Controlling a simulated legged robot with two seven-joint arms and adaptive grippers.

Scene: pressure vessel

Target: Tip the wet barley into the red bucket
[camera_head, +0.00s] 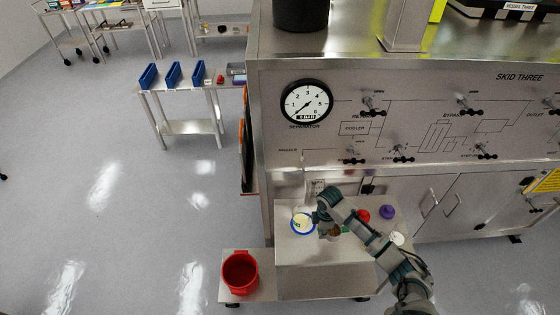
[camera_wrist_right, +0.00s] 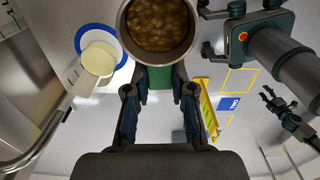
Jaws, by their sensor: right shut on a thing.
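The red bucket (camera_head: 240,271) stands upright on a low step at the lower left of the bench in the head view. My right gripper (camera_head: 326,214) is above the bench, to the right of and farther back than the bucket. In the right wrist view, my right gripper (camera_wrist_right: 160,88) is shut on a green part at the near side of a round metal pot (camera_wrist_right: 122,28). The pot holds brown wet barley (camera_wrist_right: 158,24) and looks roughly upright. A gripper that appears to be my left one (camera_wrist_right: 212,32) shows there with fingers apart and empty.
A blue-rimmed white dish (camera_head: 302,222) sits on the bench (camera_head: 300,250), left of my right gripper. A red knob-like item (camera_head: 363,215) and a purple one (camera_head: 387,211) stand to its right. The skid panel (camera_head: 430,110) rises behind. The floor left of the bucket is clear.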

